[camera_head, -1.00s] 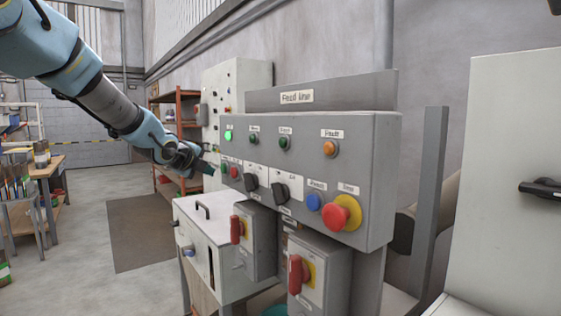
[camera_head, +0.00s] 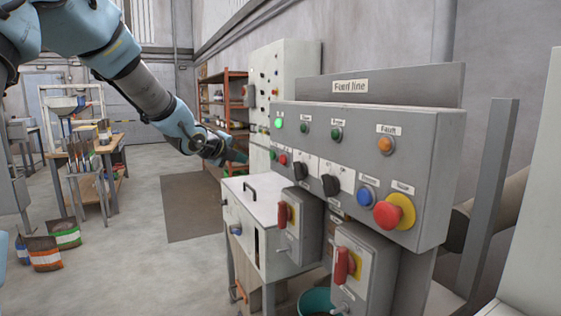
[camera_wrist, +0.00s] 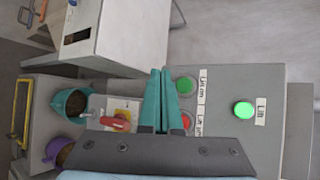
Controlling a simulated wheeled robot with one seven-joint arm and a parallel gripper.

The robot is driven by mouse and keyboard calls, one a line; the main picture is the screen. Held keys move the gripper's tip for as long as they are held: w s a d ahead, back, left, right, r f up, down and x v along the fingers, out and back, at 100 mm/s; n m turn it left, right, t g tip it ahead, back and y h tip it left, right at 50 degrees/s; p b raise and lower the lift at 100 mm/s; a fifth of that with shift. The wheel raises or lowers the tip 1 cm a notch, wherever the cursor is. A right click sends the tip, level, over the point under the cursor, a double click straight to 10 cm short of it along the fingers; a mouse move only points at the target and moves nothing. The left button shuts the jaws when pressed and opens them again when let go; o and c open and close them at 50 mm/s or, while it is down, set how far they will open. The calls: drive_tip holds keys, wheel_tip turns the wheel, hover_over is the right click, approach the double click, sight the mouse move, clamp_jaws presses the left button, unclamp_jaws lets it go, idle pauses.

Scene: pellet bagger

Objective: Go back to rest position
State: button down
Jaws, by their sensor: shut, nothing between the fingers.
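My gripper (camera_head: 236,156) is at the end of my blue and grey arm, to the left of the feed line control panel (camera_head: 440,185). In the wrist view my gripper (camera_wrist: 160,72) shows two teal fingers closed together, with nothing between them. The fingers overlap the panel's left end in that view, near a green button (camera_wrist: 185,86) and a red button (camera_wrist: 187,121). I cannot tell the exact gap to the panel. A lit green lamp (camera_wrist: 244,109) glows on the panel, and it also shows in the head view (camera_head: 278,123).
A white box with a handle (camera_head: 262,207) stands below the panel's left end. Red rotary switches (camera_head: 284,214) sit on grey boxes under the panel. A workbench (camera_head: 85,165) and sacks (camera_head: 64,234) are at the left. Open floor (camera_head: 130,260) lies between.

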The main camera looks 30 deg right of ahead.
drive_tip(key=s+a+f+n+y, duration=0.1)
drive_tip(key=a+f+n+y, duration=0.5)
drive_tip(key=a, duration=0.6)
drive_tip(key=a+f+n+y, duration=0.1)
drive_tip(key=a+f+n, duration=0.3)
drive_tip(key=a+n, duration=0.6)
drive_tip(key=s+a+f+n+g+y, duration=0.2)
drive_tip(key=s+a+f+n, duration=0.1)
drive_tip(key=s+a+n, duration=0.5)
drive_tip(key=s+a+f+n+g+y, duration=0.1)
drive_tip(key=s+a+f+n+g, duration=0.2)
drive_tip(key=s+a+n, duration=0.5)
drive_tip(key=s+a, duration=0.2)
drive_tip(key=a, duration=0.1)
drive_tip(key=shift+a+f+y, duration=0.3)
drive_tip(key=shift+f+y, duration=0.1)
